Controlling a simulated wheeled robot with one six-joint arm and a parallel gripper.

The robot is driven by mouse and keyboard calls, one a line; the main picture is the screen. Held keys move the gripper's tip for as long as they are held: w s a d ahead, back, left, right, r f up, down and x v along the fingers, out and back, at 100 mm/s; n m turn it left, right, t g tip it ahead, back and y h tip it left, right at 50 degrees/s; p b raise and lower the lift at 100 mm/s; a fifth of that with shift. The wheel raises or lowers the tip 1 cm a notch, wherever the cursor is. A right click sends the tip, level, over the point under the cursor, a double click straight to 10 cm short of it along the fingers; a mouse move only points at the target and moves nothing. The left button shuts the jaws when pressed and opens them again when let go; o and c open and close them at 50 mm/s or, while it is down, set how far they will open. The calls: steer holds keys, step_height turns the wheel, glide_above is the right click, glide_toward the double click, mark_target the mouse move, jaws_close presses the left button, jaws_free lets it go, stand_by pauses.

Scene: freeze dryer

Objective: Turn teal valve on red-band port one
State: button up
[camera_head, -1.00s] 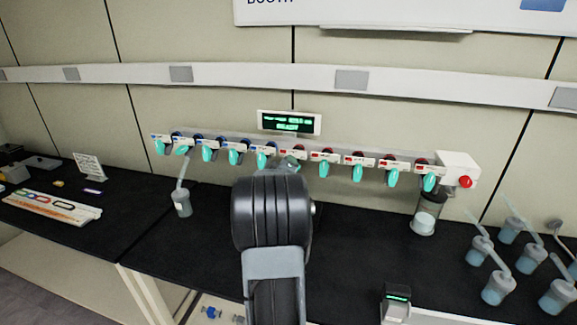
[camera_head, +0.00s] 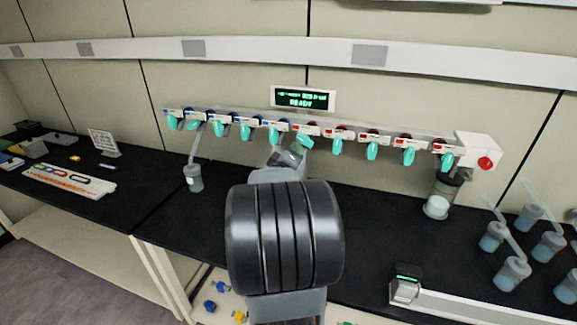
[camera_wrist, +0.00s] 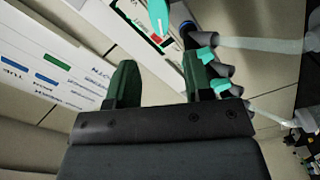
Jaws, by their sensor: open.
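A row of teal valves hangs along the rail of ports on the back wall, blue-band ports on the left and red-band ports on the right. The teal valve on the leftmost red-band port (camera_head: 304,142) is partly hidden by my gripper (camera_head: 291,156) in the head view. In the wrist view, my gripper (camera_wrist: 160,62) is open and its two dark green fingers are apart and empty. A teal valve (camera_wrist: 158,14) beside a red-marked label (camera_wrist: 161,41) shows beyond the gap between the fingertips, apart from them as far as I can see.
A green-lit display (camera_head: 303,98) stands above the rail. A flask (camera_head: 193,177) hangs at the left, and another (camera_head: 438,205) at the right end. Several blue flasks (camera_head: 512,272) stand at the bench's right. A small device (camera_head: 405,287) sits near the front. Teal valves neighbour closely.

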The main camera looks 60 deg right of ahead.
steer(key=shift+v, duration=1.9)
steer(key=w+a+f+m+t+y, duration=0.1)
steer(key=w+a+f+y, duration=0.2)
steer(key=a+f+y, duration=0.3)
steer(key=w+a+f+m+t+y, duration=0.1)
steer(key=w+a+f+y, duration=0.25)
steer(key=a+y, duration=0.4)
steer(key=s+a+n+g+y, duration=0.1)
steer(key=s+a, duration=0.3)
steer(key=a, duration=0.7)
steer(key=s+a+r+n+g+y, duration=0.1)
steer(key=s+a+n+y, duration=0.1)
steer(key=a, duration=1)
steer(key=shift+s+r+n+g+y, duration=0.35)
steer(key=shift+s+n, duration=0.35)
steer(key=shift+s, duration=0.45)
steer(key=shift+f, duration=0.1)
